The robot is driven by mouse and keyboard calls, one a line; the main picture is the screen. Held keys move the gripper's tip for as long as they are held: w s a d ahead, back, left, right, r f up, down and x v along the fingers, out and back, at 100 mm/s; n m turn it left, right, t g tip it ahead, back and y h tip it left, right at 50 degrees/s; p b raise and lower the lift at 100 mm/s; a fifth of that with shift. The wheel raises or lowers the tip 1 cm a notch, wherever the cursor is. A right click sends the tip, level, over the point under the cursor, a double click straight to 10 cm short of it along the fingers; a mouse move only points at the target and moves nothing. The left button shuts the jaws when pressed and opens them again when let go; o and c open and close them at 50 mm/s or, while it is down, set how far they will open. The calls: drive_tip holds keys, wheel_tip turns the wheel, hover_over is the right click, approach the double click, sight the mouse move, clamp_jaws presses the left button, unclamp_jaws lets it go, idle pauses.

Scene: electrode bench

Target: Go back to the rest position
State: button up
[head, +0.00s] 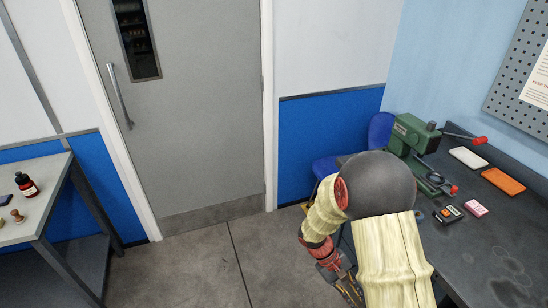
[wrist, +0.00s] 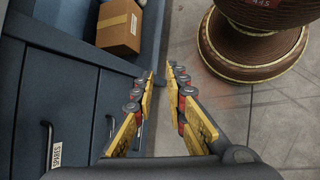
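My gripper (wrist: 161,75) points down in the wrist view, with its yellow-padded fingers apart and nothing between them. Beyond the fingertips are the dark bench side and the grey floor (wrist: 285,115). In the head view my arm hangs at the lower middle, beside the dark workbench (head: 485,255). The gripper is partly hidden there behind my arm, low near the bottom edge.
On the bench are a green press (head: 412,137), an orange block (head: 503,181), a white block (head: 468,157), a pink item (head: 476,208) and a black meter (head: 448,214). A blue chair (head: 381,130) stands behind my arm. Drawers (wrist: 62,95) and a cardboard box (wrist: 119,28) are close to the gripper.

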drive_tip(key=s+a+r+m+t+y, duration=0.1)
drive_tip(key=s+a+r+t+y, duration=0.1)
drive_tip(key=r, duration=0.9)
drive_tip(key=s+a+r+m+t+y, duration=0.2)
drive_tip(key=s+r+t, duration=0.2)
drive_tip(key=r, duration=0.7)
drive_tip(key=s+a+r+m+t+y+p, duration=0.1)
drive_tip(key=s+a+r+t+y, duration=0.1)
drive_tip(key=s+r+t, duration=0.2)
drive_tip(key=shift+s+a+r+y, duration=0.25)
drive_tip(key=shift+s+r, duration=1.3)
drive_tip(key=shift+r, duration=2.4)
drive_tip(key=shift+d, duration=0.1)
